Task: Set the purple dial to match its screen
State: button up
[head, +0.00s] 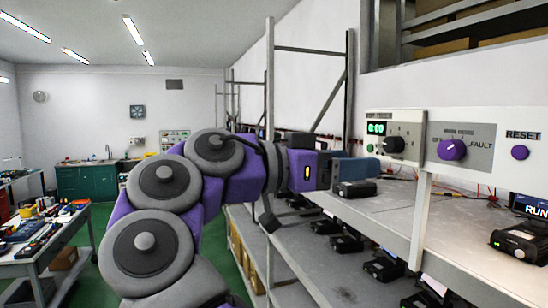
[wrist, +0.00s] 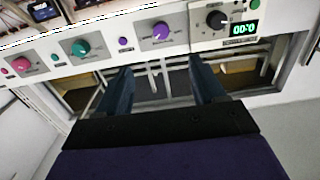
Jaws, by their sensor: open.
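The purple dial (head: 452,149) sits on a light grey plate on the white panel above the bench at right. The dial also shows in the wrist view (wrist: 161,31), beyond my fingers. A dark screen (head: 532,207) reading "RUN" stands below the panel at the right edge, partly cut off. My gripper (head: 358,167) is open and empty, left of the panel and apart from the dial; its blue fingers (wrist: 161,88) show spread.
A black dial (head: 394,144) with a green timer (head: 376,128) is left of the purple dial. A purple RESET button (head: 519,153) is at its right. Teal (wrist: 80,47) and pink (wrist: 22,63) dials sit farther along. Black devices (head: 518,243) stand on the bench.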

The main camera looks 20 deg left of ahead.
jog(key=p+v, duration=1.1)
jog(key=p, duration=0.2)
dwell(0.4)
jog(key=shift+s, duration=0.1)
dwell(0.4)
